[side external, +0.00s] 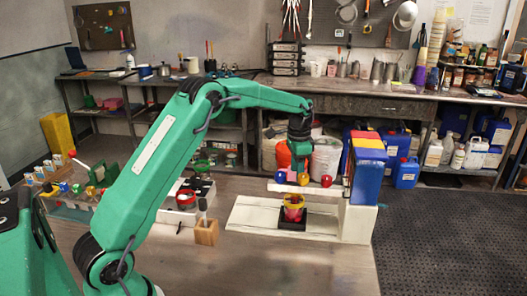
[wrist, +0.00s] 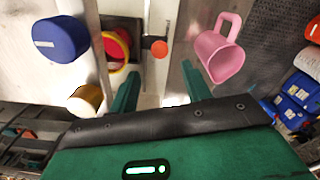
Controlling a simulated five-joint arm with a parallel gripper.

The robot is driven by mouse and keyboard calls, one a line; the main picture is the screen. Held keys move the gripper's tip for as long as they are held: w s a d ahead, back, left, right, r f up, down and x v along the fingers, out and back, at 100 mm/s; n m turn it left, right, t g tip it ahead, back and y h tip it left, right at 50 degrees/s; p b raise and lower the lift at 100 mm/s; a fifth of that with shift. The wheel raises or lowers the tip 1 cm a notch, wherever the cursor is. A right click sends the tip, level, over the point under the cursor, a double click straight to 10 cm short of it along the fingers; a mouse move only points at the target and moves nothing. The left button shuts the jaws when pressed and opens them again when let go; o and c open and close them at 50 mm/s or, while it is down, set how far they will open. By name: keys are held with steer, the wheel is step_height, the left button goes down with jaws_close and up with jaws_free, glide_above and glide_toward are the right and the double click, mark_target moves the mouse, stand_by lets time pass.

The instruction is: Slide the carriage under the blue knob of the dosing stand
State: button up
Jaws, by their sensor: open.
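The dosing stand (side external: 357,222) is white, with a horizontal bar carrying a blue knob (side external: 281,176), a yellow-orange knob (side external: 303,178) and a red knob (side external: 326,181). The black carriage (side external: 293,225) sits on the white base below the bar, bearing a yellow-rimmed red cup (side external: 293,206). In the wrist view the carriage (wrist: 136,24) has an orange-red round end (wrist: 158,48) beside it.
Blue, red and yellow blocks (side external: 368,165) top the stand's right column. A wooden block with a brush (side external: 206,232) stands left of the base. A pink mug (wrist: 220,48) shows right of the fingers in the wrist view. The front tabletop is clear.

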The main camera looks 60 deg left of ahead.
steer(key=n, duration=0.5)
steer(key=shift+f, duration=0.2)
steer(key=shift+f, duration=3.75)
